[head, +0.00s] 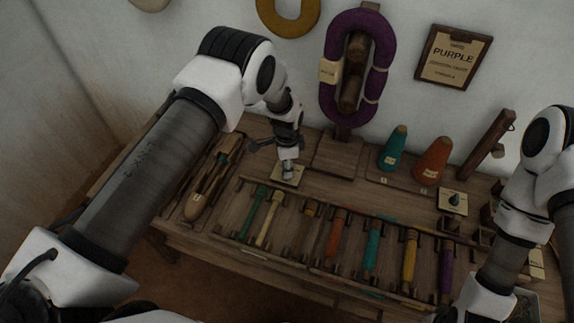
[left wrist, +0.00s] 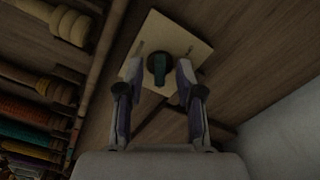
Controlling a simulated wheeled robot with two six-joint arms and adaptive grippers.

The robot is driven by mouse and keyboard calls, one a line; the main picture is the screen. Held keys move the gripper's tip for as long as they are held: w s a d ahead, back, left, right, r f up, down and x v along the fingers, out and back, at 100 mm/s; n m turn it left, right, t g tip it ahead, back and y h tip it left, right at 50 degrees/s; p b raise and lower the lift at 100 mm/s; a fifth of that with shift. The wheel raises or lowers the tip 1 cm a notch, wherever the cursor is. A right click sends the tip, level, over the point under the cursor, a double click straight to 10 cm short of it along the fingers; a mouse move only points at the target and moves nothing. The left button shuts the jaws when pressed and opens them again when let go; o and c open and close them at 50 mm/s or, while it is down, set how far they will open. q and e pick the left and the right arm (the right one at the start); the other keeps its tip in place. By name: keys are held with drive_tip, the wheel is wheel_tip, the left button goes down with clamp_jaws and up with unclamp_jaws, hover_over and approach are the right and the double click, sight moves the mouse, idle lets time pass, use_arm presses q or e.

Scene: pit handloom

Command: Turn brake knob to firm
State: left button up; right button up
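A dark round knob (left wrist: 160,68) with a greenish grip bar sits on a square cream plate (left wrist: 196,50) in the left wrist view. My left gripper (left wrist: 160,72) is open, with one fingertip on each side of the knob and a visible gap to it. In the head view my left gripper (head: 287,168) points down over the cream plate (head: 297,178) and hides the knob. Any marking for firm is not readable. A second dark knob (head: 454,199) stands on another cream plate (head: 447,207) at the right. My right gripper is outside the view.
A wooden rack of several coloured-handled bobbins (head: 371,248) lies in front of my left gripper. A shuttle (head: 198,202) lies at its left. Green (head: 393,150) and orange (head: 432,160) cones and a purple yarn hank (head: 328,95) stand behind.

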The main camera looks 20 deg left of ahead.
use_arm(q)
wheel_tip(320, 180, up, 12)
idle(0.4)
drive_tip(key=shift+r, duration=0.1)
